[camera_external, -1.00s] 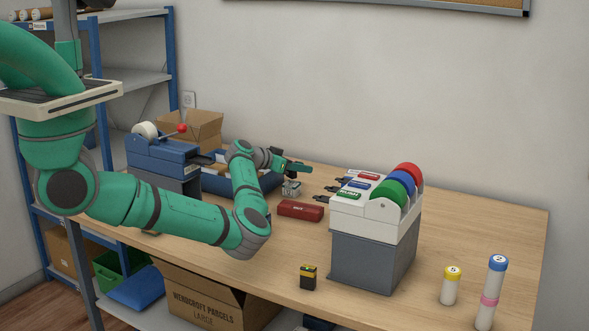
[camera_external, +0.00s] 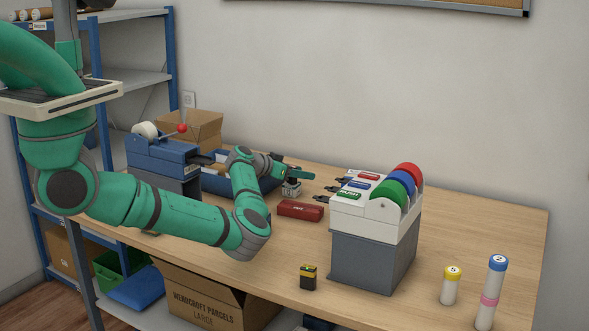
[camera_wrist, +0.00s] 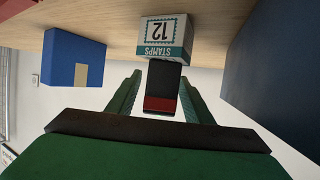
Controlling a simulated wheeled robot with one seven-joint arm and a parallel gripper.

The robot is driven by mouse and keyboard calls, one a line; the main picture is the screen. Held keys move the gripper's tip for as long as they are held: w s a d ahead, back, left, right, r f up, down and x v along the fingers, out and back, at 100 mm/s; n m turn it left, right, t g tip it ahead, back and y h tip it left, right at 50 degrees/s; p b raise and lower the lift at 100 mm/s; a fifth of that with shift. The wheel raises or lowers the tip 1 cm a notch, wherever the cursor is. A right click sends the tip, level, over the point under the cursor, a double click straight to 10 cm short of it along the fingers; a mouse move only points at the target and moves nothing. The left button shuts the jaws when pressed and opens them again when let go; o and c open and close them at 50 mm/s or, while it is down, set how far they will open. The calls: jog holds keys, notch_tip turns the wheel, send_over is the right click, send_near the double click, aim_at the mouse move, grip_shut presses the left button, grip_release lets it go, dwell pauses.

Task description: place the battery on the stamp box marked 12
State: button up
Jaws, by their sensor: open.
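The white and teal stamp box (camera_wrist: 165,34) marked 12 appears upside down in the inverted wrist view. In the outside view it is a small pale block (camera_external: 291,191) towards the back of the table. The battery (camera_wrist: 163,90), black with a red end, stands on the box, between my gripper's fingers. My gripper (camera_wrist: 161,88) is open, with a finger on either side of the battery and gaps showing. In the outside view my gripper (camera_external: 294,174) is just above the box; the battery is too small there to make out clearly.
A red case (camera_external: 300,210) lies just in front of the box. A grey and white tape dispenser (camera_external: 375,235) stands to the right. A blue bin (camera_external: 225,187) is on the left. A black and yellow block (camera_external: 308,278) and two tubes stand near the front edge.

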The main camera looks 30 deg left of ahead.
jog(key=v, duration=0.3)
jog(key=shift+r, duration=0.45)
notch_tip(320, 180, up, 5)
jog(key=shift+r, duration=0.65)
